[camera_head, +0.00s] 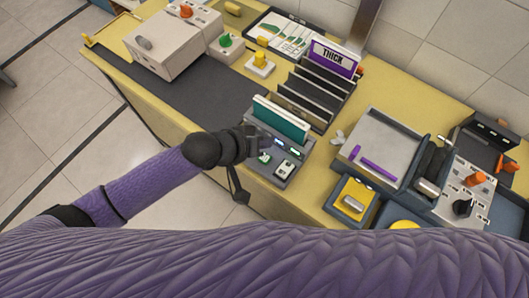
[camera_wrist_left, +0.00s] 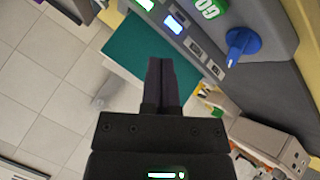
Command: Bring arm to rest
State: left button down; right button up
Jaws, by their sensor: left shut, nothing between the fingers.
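My left arm comes in from the left in the head view, with its dark gripper (camera_head: 252,145) at the front edge of a grey console (camera_head: 275,172). A teal panel (camera_head: 281,120) stands upright in the back of this console, just beyond the gripper. In the left wrist view the gripper's two black fingers (camera_wrist_left: 162,76) are together with nothing between them. The teal panel (camera_wrist_left: 125,50) shows behind them. I cannot tell whether the fingers touch the console. My right gripper is in neither view.
A purple-fronted rack marked THICK (camera_head: 334,57) stands behind the console. A grey tray (camera_head: 378,150) and a yellow-topped box (camera_head: 352,198) are to its right. A white machine (camera_head: 172,44) stands at the back left. A dark mat (camera_head: 205,90) lies bare between. Floor is open at left.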

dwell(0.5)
pick_arm(q)
jog(key=s+a+r+g+y, duration=0.1)
jog(key=s+a+r+y, duration=0.1)
jog(key=s+a+y, duration=0.35)
jog(key=s+a+r+g+y, duration=0.1)
jog(key=s+a+r+y, duration=0.1)
jog(key=s+a, duration=0.65)
jog(key=s+f+g+b, duration=0.2)
jog(key=s+f+b, duration=0.15)
jog(key=f, duration=1.95)
jog(key=s+a+f+b, duration=0.1)
jog(key=s+a+f, duration=0.2)
jog(key=s+f, duration=0.8)
jog(key=shift+s+a+f+m+g+b, duration=0.15)
jog(key=shift+s+f+m+g+b, duration=0.2)
jog(key=shift+s, duration=0.55)
